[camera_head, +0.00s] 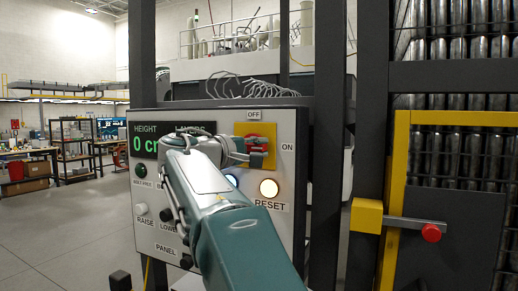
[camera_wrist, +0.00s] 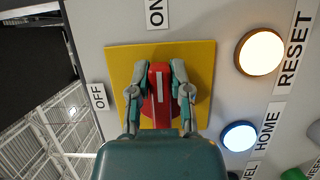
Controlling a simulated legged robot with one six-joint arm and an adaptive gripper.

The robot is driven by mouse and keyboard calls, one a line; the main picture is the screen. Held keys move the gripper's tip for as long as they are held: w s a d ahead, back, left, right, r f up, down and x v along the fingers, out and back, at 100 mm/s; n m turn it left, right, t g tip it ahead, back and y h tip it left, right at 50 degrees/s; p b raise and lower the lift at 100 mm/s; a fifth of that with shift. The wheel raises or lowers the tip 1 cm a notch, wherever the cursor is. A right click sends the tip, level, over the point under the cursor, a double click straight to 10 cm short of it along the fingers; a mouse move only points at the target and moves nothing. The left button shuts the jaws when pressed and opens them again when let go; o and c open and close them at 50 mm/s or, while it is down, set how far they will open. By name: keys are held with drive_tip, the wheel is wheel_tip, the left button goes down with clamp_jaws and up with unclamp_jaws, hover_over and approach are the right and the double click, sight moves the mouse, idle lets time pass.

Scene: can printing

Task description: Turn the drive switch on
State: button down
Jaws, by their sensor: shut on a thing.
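The drive switch is a red knob (camera_wrist: 160,98) with a white line, on a yellow square plate (camera_wrist: 201,55). In the wrist view the knob and its line point up toward the ON label (camera_wrist: 155,12), with the OFF label (camera_wrist: 98,96) to the left. In the head view the yellow plate (camera_head: 257,130) is at the panel's upper right, OFF above it and ON to its right; the knob (camera_head: 258,150) lies roughly level. My gripper (camera_wrist: 160,75) is shut on the knob, one finger on each side. My gripper (camera_head: 252,150) partly hides the plate's lower part.
The grey control panel (camera_head: 286,225) holds a lit RESET button (camera_head: 269,188), a blue HOME button (camera_wrist: 239,136) and a height display (camera_head: 146,146), partly hidden by my arm. A yellow-framed gate (camera_head: 402,140) with a red-knobbed handle (camera_head: 431,232) stands to the right. Open floor lies left.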

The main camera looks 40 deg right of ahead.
drive_tip(key=shift+w+f, duration=0.15)
drive_tip(key=shift+f, duration=0.1)
drive_tip(key=c, duration=0.6)
unclamp_jaws()
drive_tip(key=shift+o, duration=0.2)
drive_tip(key=shift+d+r, duration=0.1)
drive_tip(key=a, duration=1.2)
